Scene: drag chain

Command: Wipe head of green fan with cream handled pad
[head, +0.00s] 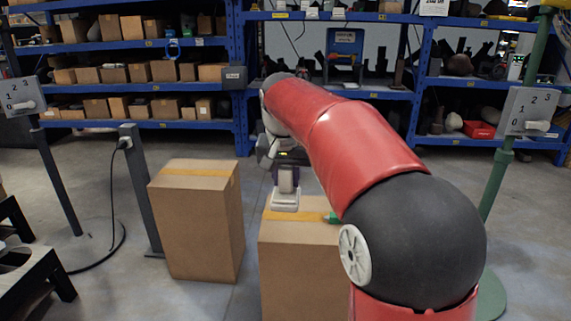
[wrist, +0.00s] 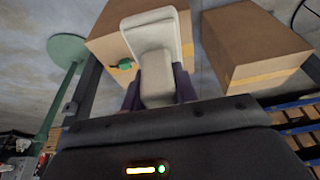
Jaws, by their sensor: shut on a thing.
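My gripper (head: 286,182) is shut on the cream handle (wrist: 157,78) of the pad, its purple fingers on either side in the wrist view. The pale pad (head: 285,200) hangs below the gripper, near the left edge of the right-hand carton's top; I cannot tell whether they touch. It also shows in the wrist view (wrist: 152,22). The green stand (head: 497,165), with a grey dial box (head: 530,111), is at the right, well apart from my gripper. Its round green base (wrist: 68,48) shows in the wrist view. No fan head is clearly visible; the stand's top is cut off.
A carton (head: 300,265) stands in front, with a small green object (head: 333,217) on it, partly behind my arm. Another carton (head: 200,225) stands left of it. A dark stand (head: 60,180) with a dial box is far left. Blue shelves (head: 190,126) line the back.

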